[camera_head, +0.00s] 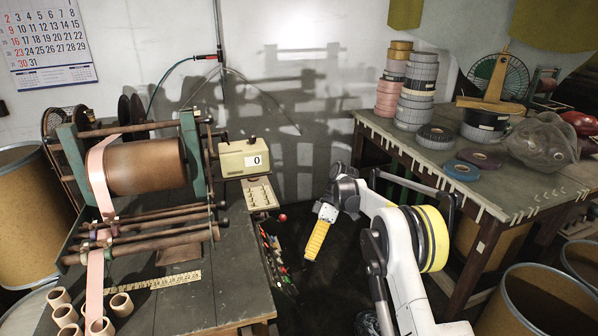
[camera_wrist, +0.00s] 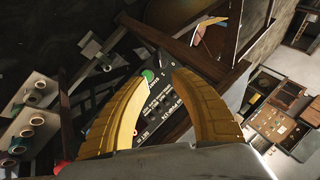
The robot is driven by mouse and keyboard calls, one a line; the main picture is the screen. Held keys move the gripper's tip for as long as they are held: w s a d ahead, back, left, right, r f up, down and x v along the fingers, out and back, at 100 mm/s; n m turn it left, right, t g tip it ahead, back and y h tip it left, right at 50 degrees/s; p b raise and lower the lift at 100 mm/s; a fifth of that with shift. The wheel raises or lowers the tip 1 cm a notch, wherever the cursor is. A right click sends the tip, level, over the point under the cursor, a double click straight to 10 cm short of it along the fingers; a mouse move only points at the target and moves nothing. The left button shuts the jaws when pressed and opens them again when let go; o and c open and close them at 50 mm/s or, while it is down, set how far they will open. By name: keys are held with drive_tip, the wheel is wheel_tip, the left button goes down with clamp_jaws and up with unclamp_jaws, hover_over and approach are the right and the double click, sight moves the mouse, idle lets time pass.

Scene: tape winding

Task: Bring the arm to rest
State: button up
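My gripper (camera_head: 317,242) hangs in the gap between the winding machine's bench and the tape table, its yellow fingers pointing down and slightly left. In the wrist view its two curved fingers (camera_wrist: 163,76) stand apart with a clear gap and nothing held between them. My white arm (camera_head: 402,262) is bent, with a yellow band at one joint, and reaches up from the bottom. Behind the gap between the fingers, the wrist view shows a dark control panel (camera_wrist: 163,105) with a green button (camera_wrist: 148,76). I see no contact with the bench or table.
The winding machine, with its brown roll (camera_head: 147,166) and pink tape, stands on the left bench (camera_head: 225,290) beside a counter box (camera_head: 244,158). Tape stacks (camera_head: 417,92) stand on the right table (camera_head: 440,160). Brown drums (camera_head: 535,300) flank both sides. Dark floor shows between bench and table.

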drive_tip(key=s+d+r+m+t+h, duration=0.1)
drive_tip(key=s+d+r+m+t, duration=0.2)
drive_tip(key=r, duration=0.4)
drive_tip(key=s+d+r+m+t, duration=0.1)
drive_tip(key=s+r+m, duration=0.1)
drive_tip(key=s+r, duration=0.35)
drive_tip(key=s+d+r+m+t+h, duration=0.1)
drive_tip(key=s+d+r+m+t, duration=0.15)
drive_tip(key=r, duration=0.55)
drive_tip(key=s+d+m+t+h, duration=0.1)
drive_tip(key=s+d+m+t, duration=0.2)
drive_tip(key=s, duration=0.8)
drive_tip(key=s+d+f+m+t+h, duration=0.1)
drive_tip(key=s+d+m+t+h, duration=0.1)
drive_tip(key=s, duration=0.9)
drive_tip(key=d+m+t, duration=0.1)
drive_tip(key=d+m, duration=0.1)
drive_tip(key=m, duration=0.1)
drive_tip(key=shift+f, duration=0.15)
